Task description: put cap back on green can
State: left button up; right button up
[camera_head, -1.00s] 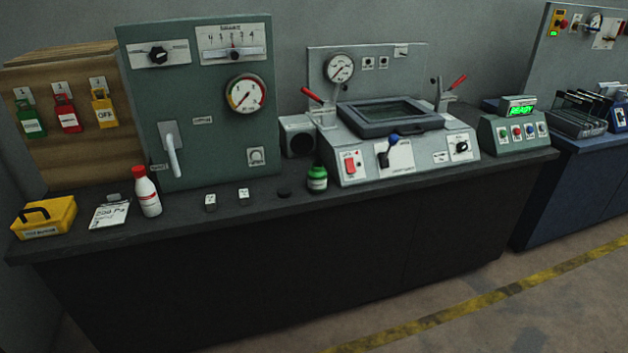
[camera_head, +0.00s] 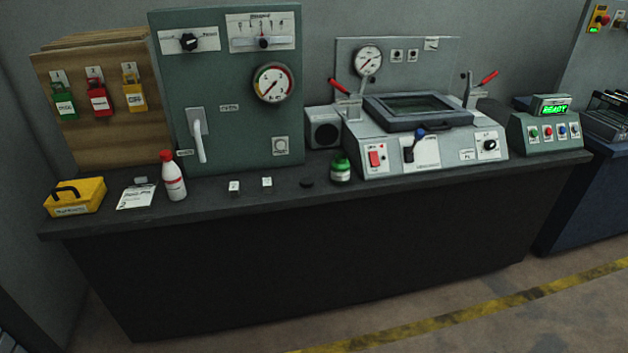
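The green can (camera_head: 341,169) stands upright near the front edge of the dark counter, left of the grey machine. It has a white label band and a green upper part; whether its top is open is too small to tell. A small dark round disc (camera_head: 307,183), perhaps the cap, lies flat on the counter just left of the can, apart from it. Neither of my grippers is in view.
The dark counter (camera_head: 330,230) also holds a white bottle with red top (camera_head: 173,178), a yellow box (camera_head: 75,197), a label card (camera_head: 137,197) and two small white-topped blocks (camera_head: 234,187). A green panel (camera_head: 228,120) and grey machine (camera_head: 425,145) stand behind. Floor in front is clear.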

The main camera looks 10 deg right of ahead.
aim_at(340, 170)
jog(key=i+l+u, duration=0.25)
jog(key=i+l, duration=0.2)
jog(key=l, duration=0.2)
jog(key=i+l+u, duration=0.3)
jog(key=l, duration=0.45)
jog(key=i, duration=0.1)
